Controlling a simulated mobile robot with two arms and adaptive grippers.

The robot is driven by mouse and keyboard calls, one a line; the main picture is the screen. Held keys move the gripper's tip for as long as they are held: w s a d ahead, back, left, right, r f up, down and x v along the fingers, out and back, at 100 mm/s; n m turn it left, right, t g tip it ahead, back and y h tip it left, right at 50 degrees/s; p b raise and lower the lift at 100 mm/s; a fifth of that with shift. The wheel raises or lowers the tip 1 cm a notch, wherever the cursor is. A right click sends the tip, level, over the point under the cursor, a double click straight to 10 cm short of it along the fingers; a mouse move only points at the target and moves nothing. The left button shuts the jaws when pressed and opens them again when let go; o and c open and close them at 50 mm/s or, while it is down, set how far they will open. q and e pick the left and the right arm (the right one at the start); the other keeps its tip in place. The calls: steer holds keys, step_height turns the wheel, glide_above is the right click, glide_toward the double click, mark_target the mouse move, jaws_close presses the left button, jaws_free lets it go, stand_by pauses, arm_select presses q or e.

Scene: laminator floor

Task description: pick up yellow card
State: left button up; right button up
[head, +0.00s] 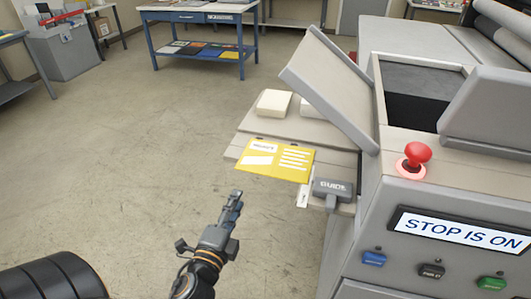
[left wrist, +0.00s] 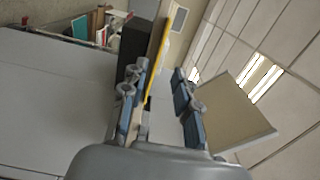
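The yellow card (head: 272,173) lies flat on the grey side shelf (head: 318,132) of the machine, in the middle of the head view. It has white label areas and lines, and its near left edge reaches the shelf's edge. My left gripper (head: 236,196) is below and left of the card, apart from it and empty. In the left wrist view its two fingers (left wrist: 160,100) are spread, and the card (left wrist: 157,62) shows nearly edge-on as a yellow strip beyond the gap. My right gripper is in neither view.
A grey guide block (head: 333,189) sits right of the card. A cream block (head: 273,103) lies behind it. A tilted grey panel (head: 330,85) rises over the shelf. A red button (head: 417,154) and a "STOP IS ON" display (head: 460,231) are right. Floor at left is open.

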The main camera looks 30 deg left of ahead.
arm_select(q)
steer(key=p, duration=0.1)
glide_toward(259, 157)
steer(key=p+x, duration=0.2)
steer(key=x, duration=0.1)
steer(key=shift+w+a+f, duration=0.1)
steer(key=shift+w+a, duration=0.15)
jaws_close()
